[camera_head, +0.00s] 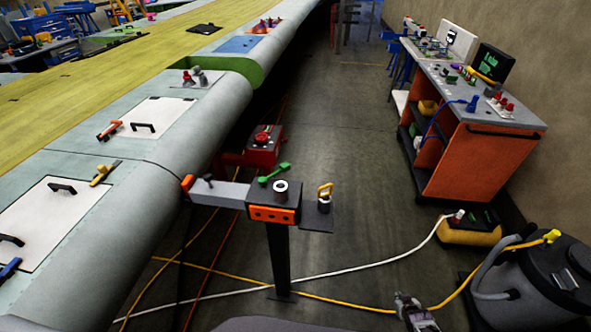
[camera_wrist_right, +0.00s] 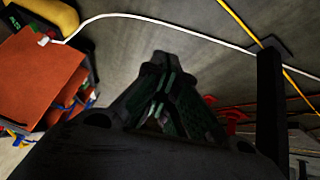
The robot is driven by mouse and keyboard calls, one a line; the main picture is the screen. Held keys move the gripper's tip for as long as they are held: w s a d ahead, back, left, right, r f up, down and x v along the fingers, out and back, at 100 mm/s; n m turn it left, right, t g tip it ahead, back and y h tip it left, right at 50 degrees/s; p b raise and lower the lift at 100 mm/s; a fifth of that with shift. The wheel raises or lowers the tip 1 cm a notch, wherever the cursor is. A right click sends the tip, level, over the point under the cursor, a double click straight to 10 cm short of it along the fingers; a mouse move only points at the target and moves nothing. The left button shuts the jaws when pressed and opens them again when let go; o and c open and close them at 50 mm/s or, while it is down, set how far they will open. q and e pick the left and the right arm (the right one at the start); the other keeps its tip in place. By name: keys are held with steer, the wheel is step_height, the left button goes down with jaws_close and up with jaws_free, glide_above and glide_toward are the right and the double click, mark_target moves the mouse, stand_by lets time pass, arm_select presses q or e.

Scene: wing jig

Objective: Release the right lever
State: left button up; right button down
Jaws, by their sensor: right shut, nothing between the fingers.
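A stand (camera_head: 272,215) with a dark head and an orange front plate is beside the wing's rounded edge. A green lever (camera_head: 273,173) lies slanted on top of its head, next to a pale ring. A grey arm (camera_head: 220,191) runs from the head to an orange tip at the wing. I cannot tell which part is the right lever. My right gripper (camera_head: 417,318) is low at the bottom edge, well apart from the stand. Its dark fingers are shut and empty in the right wrist view (camera_wrist_right: 163,82). My left gripper is not in view.
The wing (camera_head: 190,125) fills the left, with white panels and small handles. A yellow padlock-like piece (camera_head: 324,191) is on the stand's side plate. A vacuum (camera_head: 550,280) and an orange workbench (camera_head: 470,165) stand at right. Hoses cross the otherwise open floor.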

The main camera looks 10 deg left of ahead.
steer(key=w+a+r+t+y, duration=0.1)
steer(key=w+a+r+t, duration=0.15)
steer(key=w+r, duration=1.1)
steer(key=w+a+r+m+t+y+p, duration=0.15)
steer(key=w+a+r, duration=0.3)
steer(key=r, duration=0.75)
steer(key=w+a+r+m+t+y, duration=0.1)
steer(key=w+a+r+m+y, duration=0.3)
steer(key=r, duration=0.8)
steer(key=s+a+r+m+g+y, duration=0.1)
steer(key=s+a+r+m+y, duration=0.1)
steer(key=s+a+r, duration=0.3)
steer(key=s+a+r+m+g+y, duration=0.1)
steer(key=s+a+r, duration=0.4)
steer(key=a+r, duration=0.7)
steer(key=shift+s+m+g+y, duration=0.15)
steer(key=shift+m+g+y, duration=0.35)
steer(key=shift+y, duration=0.85)
steer(key=shift+a+f, duration=0.1)
